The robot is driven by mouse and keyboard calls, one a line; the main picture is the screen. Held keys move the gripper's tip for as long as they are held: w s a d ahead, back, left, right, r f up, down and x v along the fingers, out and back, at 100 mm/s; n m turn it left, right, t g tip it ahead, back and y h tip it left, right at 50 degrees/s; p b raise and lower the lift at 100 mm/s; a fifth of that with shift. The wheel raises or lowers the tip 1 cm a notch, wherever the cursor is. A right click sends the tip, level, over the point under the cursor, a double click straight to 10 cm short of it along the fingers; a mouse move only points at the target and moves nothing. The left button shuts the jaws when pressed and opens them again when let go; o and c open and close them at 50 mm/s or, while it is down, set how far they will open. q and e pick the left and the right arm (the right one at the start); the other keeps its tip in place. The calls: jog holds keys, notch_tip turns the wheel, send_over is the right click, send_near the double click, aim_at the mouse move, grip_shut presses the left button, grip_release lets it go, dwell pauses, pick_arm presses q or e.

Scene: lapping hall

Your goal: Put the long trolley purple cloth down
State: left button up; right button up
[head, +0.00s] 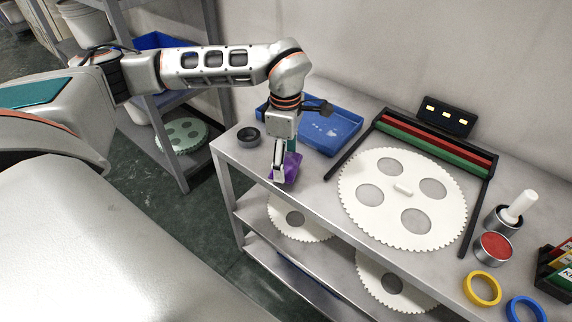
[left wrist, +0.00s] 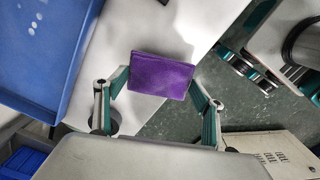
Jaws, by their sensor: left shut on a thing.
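The purple cloth (left wrist: 160,76) is a folded rectangular pad. In the left wrist view it sits between the two fingers of my left gripper (left wrist: 158,88), which is shut on it. In the head view the purple cloth (head: 292,168) shows below my left gripper (head: 281,164), at the left end of the long metal trolley (head: 322,194), near its front edge. I cannot tell whether the cloth touches the trolley top. My right gripper is not in view.
A blue tray (head: 335,134) lies just behind the cloth, and a dark ring (head: 249,135) stands to its left. A large white toothed disc (head: 361,207) lies to the right. Beyond it are a red-topped tin (head: 493,247) and a yellow ring (head: 482,289).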

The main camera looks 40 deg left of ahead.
aim_at(286, 161)
pick_arm(q)
notch_tip(286, 161, down, 2)
jog(key=shift+f, duration=0.2)
jog(key=shift+r, duration=0.1)
jog(key=o, duration=1.1)
jog(key=shift+f, duration=0.2)
jog(key=shift+o, duration=0.2)
jog(key=shift+r, duration=0.15)
notch_tip(286, 161, up, 12)
jog(key=p, duration=0.1)
